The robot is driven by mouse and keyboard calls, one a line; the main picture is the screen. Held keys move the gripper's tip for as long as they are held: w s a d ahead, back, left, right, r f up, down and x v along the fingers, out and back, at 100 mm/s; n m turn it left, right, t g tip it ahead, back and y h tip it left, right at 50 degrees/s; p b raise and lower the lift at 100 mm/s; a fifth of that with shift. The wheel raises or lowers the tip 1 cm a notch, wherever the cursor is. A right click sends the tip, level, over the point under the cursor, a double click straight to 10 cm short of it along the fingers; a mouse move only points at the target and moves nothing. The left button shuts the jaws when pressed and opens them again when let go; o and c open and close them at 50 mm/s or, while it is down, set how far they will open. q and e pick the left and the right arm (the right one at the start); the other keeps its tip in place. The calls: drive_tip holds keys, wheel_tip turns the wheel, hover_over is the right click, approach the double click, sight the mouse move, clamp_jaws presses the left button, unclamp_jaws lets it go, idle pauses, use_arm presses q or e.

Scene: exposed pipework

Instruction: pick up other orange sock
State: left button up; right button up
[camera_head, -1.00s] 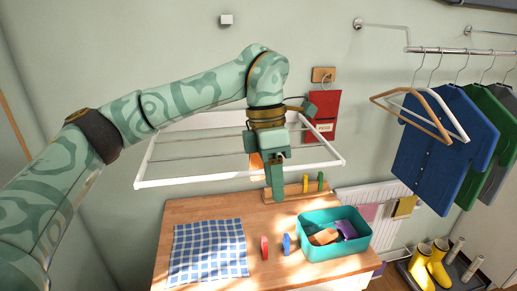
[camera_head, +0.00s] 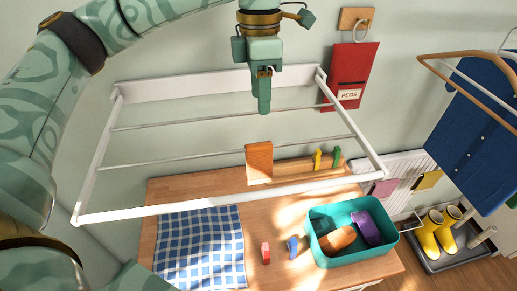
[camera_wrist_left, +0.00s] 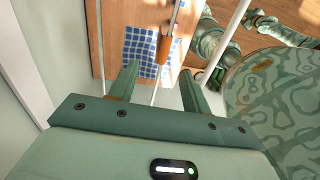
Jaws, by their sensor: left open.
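An orange sock (camera_head: 259,161) hangs over the front rods of the white drying rack (camera_head: 106,168); it also shows in the left wrist view (camera_wrist_left: 164,46). A second orange piece (camera_head: 338,239), likely a sock, lies in the teal bin (camera_head: 354,261) beside a purple one (camera_head: 366,227). My left gripper (camera_head: 264,103) is above the back part of the rack, apart from the hanging sock. In the left wrist view its two fingers (camera_wrist_left: 160,75) are spread with nothing between them. My right gripper does not show clearly in any view.
A blue checked cloth (camera_head: 201,248) lies on the wooden counter (camera_head: 180,189). A red peg (camera_head: 265,253) and a blue peg (camera_head: 293,246) stand between cloth and bin. A yellow peg (camera_head: 317,159) and a green peg (camera_head: 337,157) are behind. A red peg bag (camera_head: 352,75) hangs on the wall.

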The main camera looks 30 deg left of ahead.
use_arm(q)
hover_over(261, 143)
drive_tip(key=f, duration=0.4)
drive_tip(key=shift+w+f, duration=0.15)
drive_tip(key=shift+w, duration=0.05)
wheel_tip(261, 143, down, 5)
drive_tip(key=shift+a+r, duration=0.1)
drive_tip(key=shift+s+f+p, duration=0.1)
drive_tip(key=shift+f+p, duration=0.3)
drive_tip(key=shift+f, duration=0.15)
drive_tip(key=f, duration=0.2)
drive_tip(key=s+f+p, duration=0.1)
drive_tip(key=f, duration=0.1)
drive_tip(key=shift+f, duration=0.35)
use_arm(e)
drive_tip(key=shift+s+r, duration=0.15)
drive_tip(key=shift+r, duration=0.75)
use_arm(q)
drive_tip(key=c, duration=1)
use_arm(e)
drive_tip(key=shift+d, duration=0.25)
